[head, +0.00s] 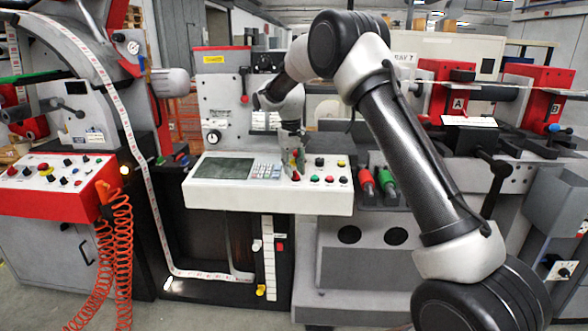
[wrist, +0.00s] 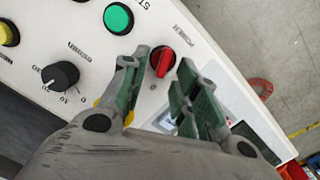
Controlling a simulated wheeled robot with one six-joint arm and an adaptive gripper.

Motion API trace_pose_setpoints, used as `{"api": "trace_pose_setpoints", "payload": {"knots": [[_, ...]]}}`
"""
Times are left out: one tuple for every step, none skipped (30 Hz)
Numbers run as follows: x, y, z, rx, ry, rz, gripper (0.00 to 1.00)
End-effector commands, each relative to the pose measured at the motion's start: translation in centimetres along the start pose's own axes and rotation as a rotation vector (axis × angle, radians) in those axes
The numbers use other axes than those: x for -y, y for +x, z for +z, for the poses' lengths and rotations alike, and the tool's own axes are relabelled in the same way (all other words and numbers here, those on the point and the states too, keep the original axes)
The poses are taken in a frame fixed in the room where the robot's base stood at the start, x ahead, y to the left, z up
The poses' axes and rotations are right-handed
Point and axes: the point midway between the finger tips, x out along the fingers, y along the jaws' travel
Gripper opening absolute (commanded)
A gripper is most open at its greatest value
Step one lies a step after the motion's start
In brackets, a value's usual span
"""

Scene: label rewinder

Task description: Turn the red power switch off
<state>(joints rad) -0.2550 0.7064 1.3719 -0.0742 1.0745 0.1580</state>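The red power switch (wrist: 163,61) is a small red knob on the white control panel (wrist: 215,65) in the wrist view. A bit of red just below my gripper in the head view may be the same switch, but it is too small to be sure. My gripper (wrist: 162,65) is open, with green-padded fingers on either side of the red switch. I cannot tell whether the fingertips touch it or how far above the panel they are. In the head view my gripper (head: 292,155) points down over the panel's middle, right of the keypad (head: 265,171).
A green button (wrist: 118,18), a black knob (wrist: 60,76) and a yellow button (wrist: 6,34) sit near the switch. In the head view a dark screen (head: 223,168) is left of the keypad.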

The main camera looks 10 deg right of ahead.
Motion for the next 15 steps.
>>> {"api": "trace_pose_setpoints", "payload": {"knots": [[0.0,-0.7,-0.1,-0.003,0.000,0.000,0.30],[0.0,-1.1,-0.1,-0.004,0.000,0.000,0.30],[0.0,-1.8,-0.1,-0.005,0.000,-0.001,0.30],[0.0,-2.4,-0.1,-0.005,0.000,-0.001,0.30],[0.0,-3.1,-0.1,-0.006,-0.001,-0.001,0.30],[0.0,-4.1,-0.1,-0.006,-0.001,-0.001,0.30],[0.0,-4.8,-0.1,-0.007,-0.001,-0.001,0.30],[0.0,-5.5,-0.1,-0.005,-0.001,0.000,0.30],[0.0,-6.4,-0.1,-0.006,-0.001,-0.001,0.30],[0.0,-7.0,-0.1,-0.005,-0.001,-0.001,0.30],[0.0,-7.7,-0.1,-0.006,-0.001,-0.001,0.30],[0.0,-8.5,-0.1,-0.006,-0.001,-0.001,0.30],[0.0,-9.0,-0.1,-0.005,-0.001,-0.001,0.30],[0.0,-9.5,-0.1,-0.004,-0.001,0.000,0.30],[0.0,-10.0,-0.1,-0.005,-0.001,0.000,0.30]]}}
